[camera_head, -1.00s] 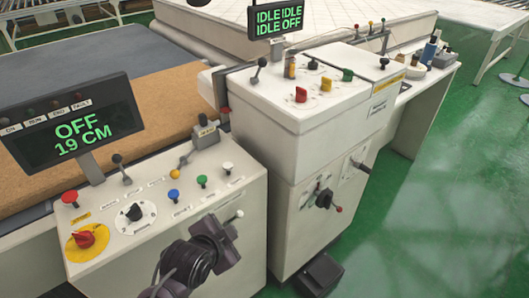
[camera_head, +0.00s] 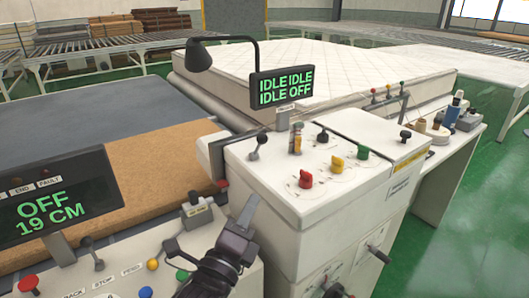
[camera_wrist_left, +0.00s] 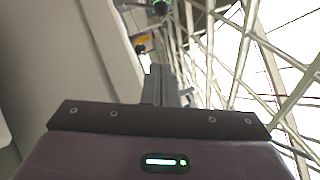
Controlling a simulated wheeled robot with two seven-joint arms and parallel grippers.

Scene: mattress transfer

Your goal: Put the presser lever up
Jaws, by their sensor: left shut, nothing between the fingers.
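My left gripper (camera_head: 248,212) is shut and empty, reaching up in front of the white sewing cabinet (camera_head: 300,215). In the left wrist view its closed fingers (camera_wrist_left: 160,84) point away from the camera. A lever with a dark ball knob (camera_head: 257,144) stands on the cabinet top's left end, above and apart from the fingertips. Another black-knobbed control (camera_head: 323,136) stands behind the red knob (camera_head: 306,179), and a third dark-knobbed lever (camera_head: 405,137) stands farther right. No readable label tells which is the presser lever. My right gripper is not in view.
A white mattress (camera_head: 330,68) lies behind. The lower panel's display (camera_head: 55,200) reads OFF 19 CM. Green floor (camera_head: 460,215) is clear at right.

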